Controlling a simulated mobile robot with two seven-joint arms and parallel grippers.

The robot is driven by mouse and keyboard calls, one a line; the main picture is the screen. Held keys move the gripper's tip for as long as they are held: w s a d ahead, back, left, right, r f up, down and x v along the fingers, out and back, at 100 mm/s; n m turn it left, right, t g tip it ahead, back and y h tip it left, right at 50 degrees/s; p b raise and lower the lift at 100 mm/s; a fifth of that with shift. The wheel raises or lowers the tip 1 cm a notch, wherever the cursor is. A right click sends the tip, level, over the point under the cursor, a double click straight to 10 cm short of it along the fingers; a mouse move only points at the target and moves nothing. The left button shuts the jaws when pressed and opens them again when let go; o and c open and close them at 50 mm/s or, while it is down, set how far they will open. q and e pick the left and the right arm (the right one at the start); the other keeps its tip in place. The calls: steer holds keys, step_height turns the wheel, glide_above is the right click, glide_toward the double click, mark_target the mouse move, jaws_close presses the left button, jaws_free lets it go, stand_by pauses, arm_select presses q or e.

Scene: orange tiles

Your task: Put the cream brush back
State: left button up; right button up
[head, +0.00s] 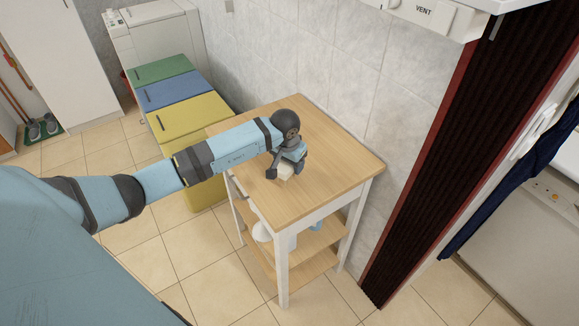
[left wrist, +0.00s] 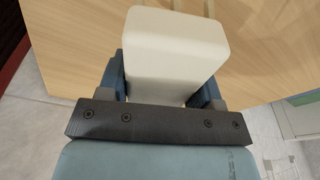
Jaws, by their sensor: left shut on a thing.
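My left gripper (head: 286,171) is over the wooden top of a small white-framed trolley table (head: 325,160). It is shut on a cream block-shaped thing, the cream brush (head: 286,173), which is mostly hidden by the gripper in the head view. In the left wrist view the cream brush (left wrist: 175,50) fills the space between the fingers, with the wooden top behind it. Whether the brush touches the table top I cannot tell. Its bristles are not visible. My right gripper is not in view.
Green, blue and yellow lidded bins (head: 168,90) stand left of the table by the tiled wall. White items (head: 268,232) sit on the table's lower shelf. A dark red-edged doorway (head: 440,160) is at the right. The table top around the gripper is bare.

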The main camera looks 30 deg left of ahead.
arm_select(q)
steer(key=shift+f, duration=1.1)
steer(key=o, duration=1.2)
steer(key=shift+f, duration=0.1)
